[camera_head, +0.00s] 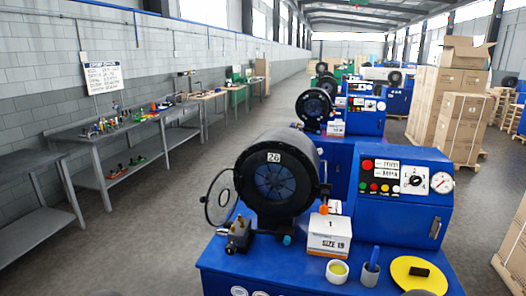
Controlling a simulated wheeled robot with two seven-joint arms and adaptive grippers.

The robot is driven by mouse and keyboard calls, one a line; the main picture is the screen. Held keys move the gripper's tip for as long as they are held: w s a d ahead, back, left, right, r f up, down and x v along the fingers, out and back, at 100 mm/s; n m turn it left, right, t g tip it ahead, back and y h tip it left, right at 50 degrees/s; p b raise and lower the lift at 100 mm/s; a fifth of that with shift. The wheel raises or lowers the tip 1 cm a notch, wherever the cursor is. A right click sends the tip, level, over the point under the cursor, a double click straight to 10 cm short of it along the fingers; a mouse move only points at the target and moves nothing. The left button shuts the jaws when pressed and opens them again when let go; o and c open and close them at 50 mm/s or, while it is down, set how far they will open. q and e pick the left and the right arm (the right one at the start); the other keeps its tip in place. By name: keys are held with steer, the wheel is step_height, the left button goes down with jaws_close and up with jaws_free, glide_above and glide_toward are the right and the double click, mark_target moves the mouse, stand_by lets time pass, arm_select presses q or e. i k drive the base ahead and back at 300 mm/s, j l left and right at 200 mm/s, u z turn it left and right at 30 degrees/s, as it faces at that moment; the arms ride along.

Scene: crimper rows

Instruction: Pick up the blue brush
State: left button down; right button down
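A blue, upright, handle-like item (374,256), which may be the blue brush, stands at the front of the nearest blue machine's top (260,268). Its lower part is in or against a short grey-blue cup-like base (369,275); I cannot tell which, and no bristles show. A white round pot with yellow inside (337,272) is just to its left. A yellow disc with a black block on it (418,275) is to its right. Neither of my grippers is in view.
The black round crimper head (275,180) and a white box (329,234) stand behind the small items. A control panel (405,178) rises at the back right. Grey benches (125,130) line the left wall. Cardboard boxes (462,125) stand right. The aisle floor (180,215) is clear.

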mark_target(374, 255)
steer(key=j+z, duration=0.15)
steer(key=z, duration=0.5)
steer(key=i+j+z, duration=0.15)
steer(key=j+z, duration=0.25)
steer(key=j, duration=0.75)
steer(key=j+z, duration=0.4)
steer(key=j, duration=1.35)
steer(key=k+j, duration=0.15)
steer(key=j, duration=0.45)
